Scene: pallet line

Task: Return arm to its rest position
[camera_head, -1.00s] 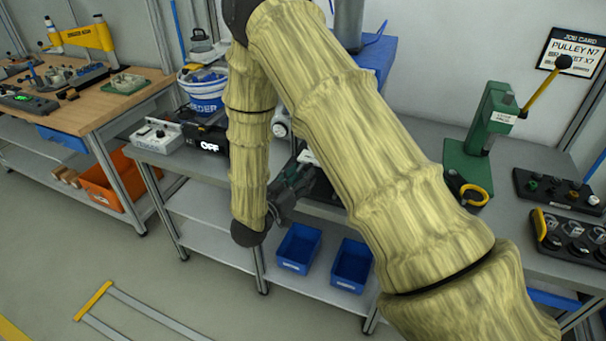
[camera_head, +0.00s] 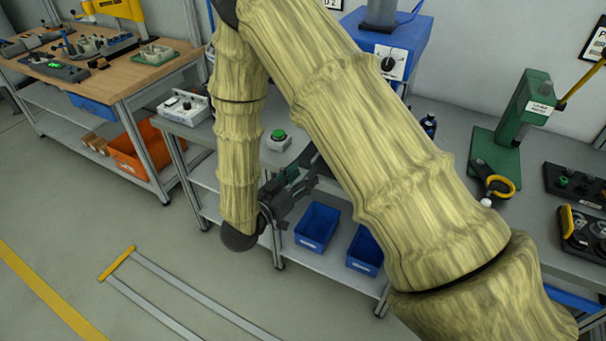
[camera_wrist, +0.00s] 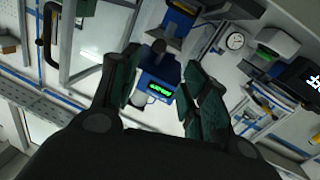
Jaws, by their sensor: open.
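My arm, in a tan ribbed cover, crosses the middle of the head view. My gripper (camera_head: 287,187) is beside the lower end of the arm, in front of the grey bench, partly hidden by the arm. In the wrist view my gripper (camera_wrist: 160,95) shows two dark green finger pads standing apart with nothing between them. Beyond the fingers is a blue device with a lit green display (camera_wrist: 160,90), at a distance.
A green press (camera_head: 512,125) and black control boxes stand on the bench at right. A green button box (camera_head: 277,140) stands near the arm. Blue bins (camera_head: 317,227) sit on the lower shelf. A wooden-topped table (camera_head: 150,68) is at left. The floor at left front is mostly clear.

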